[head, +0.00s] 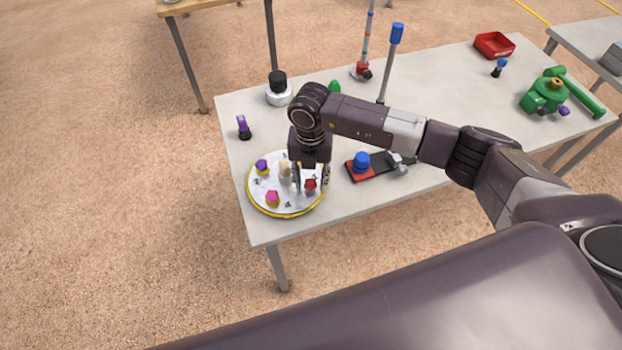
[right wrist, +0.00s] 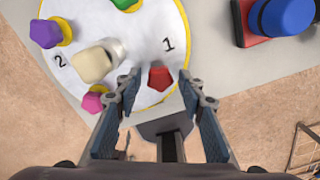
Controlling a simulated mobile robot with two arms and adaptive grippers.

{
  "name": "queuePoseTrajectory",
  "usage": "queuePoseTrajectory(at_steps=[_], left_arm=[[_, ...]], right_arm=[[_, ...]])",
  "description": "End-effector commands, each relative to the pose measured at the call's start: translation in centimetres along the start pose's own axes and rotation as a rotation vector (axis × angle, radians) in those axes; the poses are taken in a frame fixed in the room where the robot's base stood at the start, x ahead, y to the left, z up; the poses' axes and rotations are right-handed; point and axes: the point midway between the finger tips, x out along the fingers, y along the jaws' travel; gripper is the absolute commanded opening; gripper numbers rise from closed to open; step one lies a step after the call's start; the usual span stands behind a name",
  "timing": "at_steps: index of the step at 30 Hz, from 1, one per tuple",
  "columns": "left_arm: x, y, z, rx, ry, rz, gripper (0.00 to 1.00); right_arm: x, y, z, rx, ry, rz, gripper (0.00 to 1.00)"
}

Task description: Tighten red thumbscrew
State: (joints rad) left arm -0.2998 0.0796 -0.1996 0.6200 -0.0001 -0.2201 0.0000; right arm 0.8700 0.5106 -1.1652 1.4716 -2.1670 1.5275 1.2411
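The red thumbscrew (head: 310,186) sits at the right side of a round white plate (head: 291,203) with a yellow rim. In the right wrist view the red thumbscrew (right wrist: 159,77) lies near the mark "1", between my fingers. My right gripper (right wrist: 158,88) is open, one finger on each side of the screw, with gaps visible on both sides. In the head view my right gripper (head: 312,180) points down over the plate and partly covers it. My left gripper is not in view.
The plate also bears a purple knob (head: 262,166), a pink knob (head: 272,198) and a cream central post (head: 285,172) close to my fingers. A black-and-red base (head: 358,172) with a blue knob stands to the right. The table's front edge is near the plate.

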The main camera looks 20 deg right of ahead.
Motion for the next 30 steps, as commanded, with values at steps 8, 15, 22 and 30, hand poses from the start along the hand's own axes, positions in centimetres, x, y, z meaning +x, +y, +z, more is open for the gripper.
queuePoseTrajectory(at_steps=[8, 15, 22, 30], left_arm=[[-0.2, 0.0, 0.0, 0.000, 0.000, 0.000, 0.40], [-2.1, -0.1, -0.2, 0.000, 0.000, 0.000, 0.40], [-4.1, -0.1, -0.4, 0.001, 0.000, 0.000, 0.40], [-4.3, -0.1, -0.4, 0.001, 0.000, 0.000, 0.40]], right_arm=[[-0.2, 0.0, 0.0, -0.002, -0.001, 0.000, 0.36], [-2.8, 0.0, 0.1, -0.003, -0.001, 0.001, 0.36], [-5.5, 0.0, 0.0, -0.004, 0.000, 0.001, 0.36], [-6.0, 0.0, 0.0, -0.003, 0.000, 0.000, 0.36]])
